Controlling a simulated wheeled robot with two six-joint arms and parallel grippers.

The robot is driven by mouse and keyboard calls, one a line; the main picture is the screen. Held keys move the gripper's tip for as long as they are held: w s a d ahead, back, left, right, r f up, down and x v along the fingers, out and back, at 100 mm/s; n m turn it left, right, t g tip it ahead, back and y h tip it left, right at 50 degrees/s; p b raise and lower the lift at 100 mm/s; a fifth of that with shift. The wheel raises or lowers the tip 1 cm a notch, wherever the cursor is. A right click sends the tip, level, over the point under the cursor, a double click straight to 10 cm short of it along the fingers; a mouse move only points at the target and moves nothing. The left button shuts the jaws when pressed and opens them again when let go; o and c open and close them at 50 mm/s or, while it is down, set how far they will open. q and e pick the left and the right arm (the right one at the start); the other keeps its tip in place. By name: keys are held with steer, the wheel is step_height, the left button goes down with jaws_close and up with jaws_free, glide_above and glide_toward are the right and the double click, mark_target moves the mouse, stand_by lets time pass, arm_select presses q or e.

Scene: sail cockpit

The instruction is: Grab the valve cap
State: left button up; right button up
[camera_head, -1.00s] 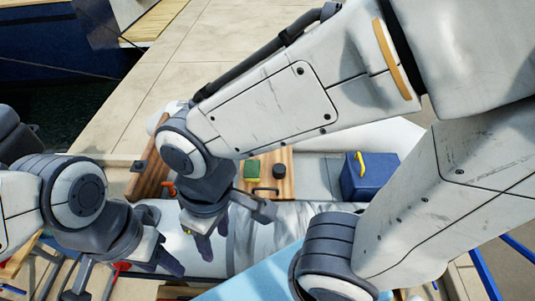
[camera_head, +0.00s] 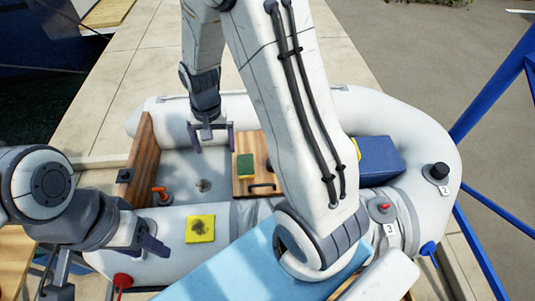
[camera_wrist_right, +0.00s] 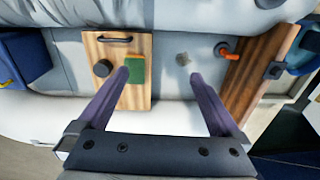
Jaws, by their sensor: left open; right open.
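On the boat's tube stand a black round cap (camera_head: 438,171) by label 2 and a red-topped fitting (camera_head: 384,207) by label 3. I cannot tell which one is the valve cap. My right gripper (camera_head: 213,150) is open and empty above the boat's inside; in the right wrist view (camera_wrist_right: 160,75) its left finger overlaps the green sponge, with the dark cap just left of it. My left gripper (camera_head: 108,262) is open at the near left tube.
The wooden board (camera_head: 242,187) has a handle and bears the green sponge (camera_head: 245,166). A blue box (camera_head: 382,160) sits right of it. A yellow pad (camera_head: 200,229) lies on the near tube. An orange handle (camera_head: 160,194) rises near the wooden transom (camera_head: 140,160).

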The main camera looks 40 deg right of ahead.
steer(key=d+f+m, duration=0.3)
steer(key=d+f, duration=0.2)
steer(key=d, duration=0.1)
steer(key=d+f+m, duration=0.3)
steer(key=d+f, duration=0.2)
steer(key=d, duration=0.2)
steer(key=d+f+m+p, duration=0.1)
steer(key=d+f+m, duration=0.3)
steer(key=d, duration=0.3)
steer(key=shift+s+f, duration=0.15)
steer(key=shift+f, duration=0.55)
step_height(320, 180, down, 4)
steer(key=shift+d+r+p, duration=0.1)
steer(key=shift+p, duration=0.2)
steer(key=shift+f, duration=0.6)
steer(key=f, duration=0.1)
steer(key=f+p, duration=0.1)
steer(key=f, duration=0.2)
steer(key=shift+d, duration=0.35)
steer(key=shift+f, duration=0.55)
steer(key=c, duration=1.5)
steer(key=shift+c, duration=0.2)
